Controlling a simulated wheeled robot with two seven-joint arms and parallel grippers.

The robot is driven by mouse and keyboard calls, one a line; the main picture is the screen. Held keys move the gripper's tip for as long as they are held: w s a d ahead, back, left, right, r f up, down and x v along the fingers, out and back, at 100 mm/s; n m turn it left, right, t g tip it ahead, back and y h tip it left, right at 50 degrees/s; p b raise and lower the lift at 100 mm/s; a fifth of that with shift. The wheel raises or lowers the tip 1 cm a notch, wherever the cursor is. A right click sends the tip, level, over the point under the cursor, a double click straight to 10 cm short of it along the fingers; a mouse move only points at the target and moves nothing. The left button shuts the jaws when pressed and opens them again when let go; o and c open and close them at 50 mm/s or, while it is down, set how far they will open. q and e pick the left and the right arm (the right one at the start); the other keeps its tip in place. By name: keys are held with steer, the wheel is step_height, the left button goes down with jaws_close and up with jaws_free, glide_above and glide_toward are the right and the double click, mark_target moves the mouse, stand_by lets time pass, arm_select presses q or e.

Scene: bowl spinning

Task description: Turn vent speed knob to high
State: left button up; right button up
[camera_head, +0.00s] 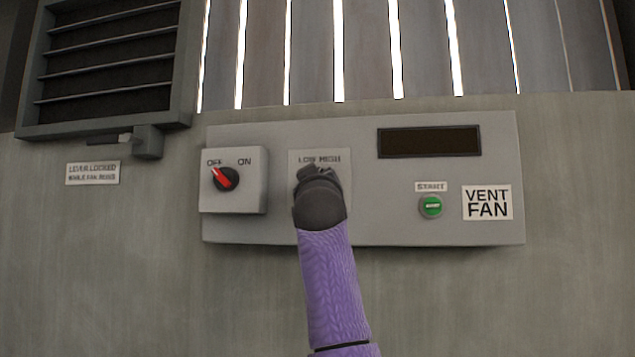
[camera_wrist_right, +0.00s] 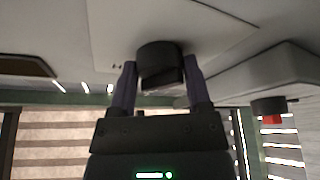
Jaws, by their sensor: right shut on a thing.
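The vent fan panel (camera_head: 370,225) is a grey box on the wall. Its speed knob sits under the LOW HIGH label (camera_head: 319,160) and is hidden behind my right gripper (camera_head: 318,183) in the head view. In the right wrist view the knob (camera_wrist_right: 160,58) is black and round, with my right gripper (camera_wrist_right: 160,90) shut on it, one finger on each side. I cannot tell which way the knob points. My left gripper is not in view.
Left of the speed knob is an OFF/ON switch box (camera_head: 250,195) with a red-marked knob (camera_head: 225,179) pointing up-left. A green START button (camera_head: 431,207) and a dark display (camera_head: 429,141) are on the right. A louvred vent (camera_head: 110,60) with a lever (camera_head: 112,138) is at upper left.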

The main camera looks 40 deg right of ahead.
steer(key=shift+w+f, duration=0.1)
steer(key=shift+f, duration=0.05)
steer(key=o, duration=1.3)
steer(key=shift+c, duration=0.2)
steer(key=b+v, duration=0.8)
steer(key=v, duration=0.2)
